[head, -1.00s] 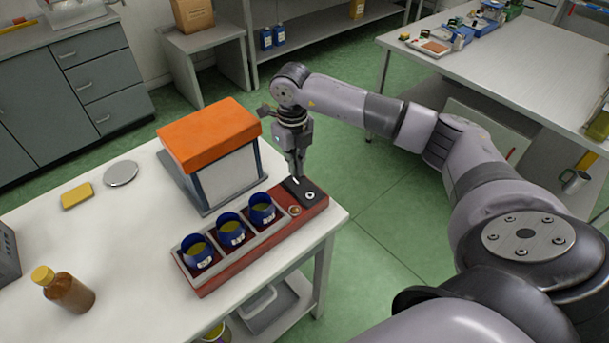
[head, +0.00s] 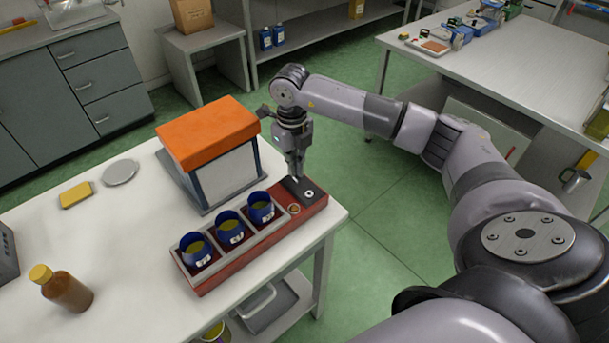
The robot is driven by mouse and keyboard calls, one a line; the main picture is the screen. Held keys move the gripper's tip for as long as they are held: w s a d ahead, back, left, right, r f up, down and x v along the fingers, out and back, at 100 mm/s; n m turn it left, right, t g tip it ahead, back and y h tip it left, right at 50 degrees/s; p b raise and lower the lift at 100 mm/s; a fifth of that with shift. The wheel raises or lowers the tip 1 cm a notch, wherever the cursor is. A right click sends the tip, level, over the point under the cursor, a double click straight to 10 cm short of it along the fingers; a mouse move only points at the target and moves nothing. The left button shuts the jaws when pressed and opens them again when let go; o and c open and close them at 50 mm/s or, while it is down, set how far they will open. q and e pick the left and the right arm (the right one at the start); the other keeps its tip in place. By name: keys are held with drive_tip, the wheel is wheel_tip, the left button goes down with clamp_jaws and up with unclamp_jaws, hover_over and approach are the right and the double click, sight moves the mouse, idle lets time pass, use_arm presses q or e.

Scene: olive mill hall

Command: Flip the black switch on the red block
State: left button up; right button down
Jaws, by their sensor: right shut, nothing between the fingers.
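The red block (head: 262,240) lies on the white table near its right end. A black switch plate (head: 314,198) with a small pale round mark sits on the block's right end. My right gripper (head: 298,175) points down at the far edge of the black plate. Its fingers are together with nothing between them. Its tips are at or just above the plate; whether they touch it I cannot tell. The switch lever is not clearly visible near the fingertips. My left gripper is not in view.
Three blue cups (head: 230,229) stand in a tray on the block. An orange-topped box (head: 208,133) stands right behind it. The table's middle left is clear.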

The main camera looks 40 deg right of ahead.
sight(294, 178)
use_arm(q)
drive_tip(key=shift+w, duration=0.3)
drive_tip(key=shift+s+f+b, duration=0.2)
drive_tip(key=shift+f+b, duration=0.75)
use_arm(e)
drive_tip(key=shift+f, duration=1.25)
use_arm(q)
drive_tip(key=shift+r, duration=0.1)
use_arm(e)
drive_tip(key=shift+r+p, duration=2.35)
drive_tip(key=shift+r, duration=1.25)
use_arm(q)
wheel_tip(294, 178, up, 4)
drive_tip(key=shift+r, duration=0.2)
